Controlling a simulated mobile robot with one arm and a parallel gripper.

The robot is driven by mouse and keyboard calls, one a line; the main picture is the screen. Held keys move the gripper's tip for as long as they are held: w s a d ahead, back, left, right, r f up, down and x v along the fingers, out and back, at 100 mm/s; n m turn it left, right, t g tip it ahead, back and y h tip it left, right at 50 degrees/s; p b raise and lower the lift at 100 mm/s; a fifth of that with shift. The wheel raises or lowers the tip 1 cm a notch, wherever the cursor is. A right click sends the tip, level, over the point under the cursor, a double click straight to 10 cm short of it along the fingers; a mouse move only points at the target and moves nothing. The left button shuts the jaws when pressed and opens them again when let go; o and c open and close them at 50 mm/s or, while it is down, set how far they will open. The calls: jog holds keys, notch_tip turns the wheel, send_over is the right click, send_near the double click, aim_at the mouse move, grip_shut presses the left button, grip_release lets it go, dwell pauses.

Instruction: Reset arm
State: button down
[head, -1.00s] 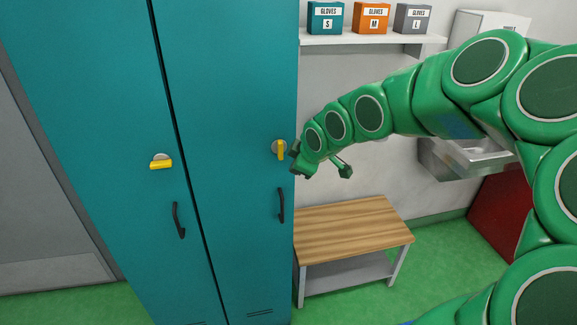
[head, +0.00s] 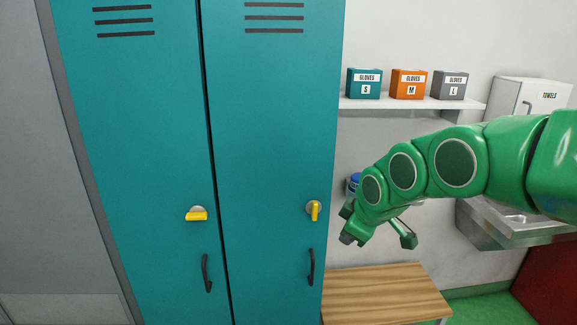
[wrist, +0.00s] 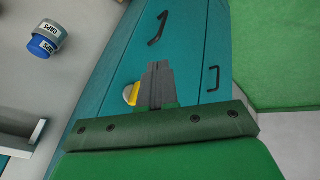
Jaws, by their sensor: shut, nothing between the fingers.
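My green arm (head: 450,162) comes in from the right in the head view, bent down towards the locker. My gripper (head: 347,239) is at its end, beside the right edge of the teal locker (head: 265,120) and above the bench. In the wrist view my gripper (wrist: 158,66) has its grey fingers together with nothing between them, and they point towards the locker front. The right yellow latch (head: 314,210) is upright and just left of my gripper. The left yellow latch (head: 197,214) lies level. Whether the fingers touch the locker cannot be told.
Both locker doors look shut, with black handles (head: 207,273) (head: 311,267). A wooden bench (head: 385,291) stands below my gripper. A shelf (head: 410,103) holds glove boxes (head: 409,84). A sink (head: 510,222) is at right. A blue caps holder (wrist: 44,43) is on the wall.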

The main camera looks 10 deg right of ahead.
jog(key=s+a+f+m+g, duration=0.1)
jog(key=s+f+m+g, duration=0.1)
jog(key=s, duration=0.7)
jog(key=s+a+f+m+g+h, duration=0.1)
jog(key=s+m+g, duration=0.2)
jog(key=s, duration=0.7)
jog(key=s+a+f+m+g, duration=0.1)
jog(key=s+f+m+g, duration=0.1)
jog(key=s+m, duration=0.4)
jog(key=s, duration=0.4)
jog(key=shift+f+h, duration=0.3)
jog(key=shift+f, duration=0.05)
jog(key=shift+s, duration=0.1)
jog(key=shift+a, duration=0.4)
jog(key=c, duration=1.8)
grip_release()
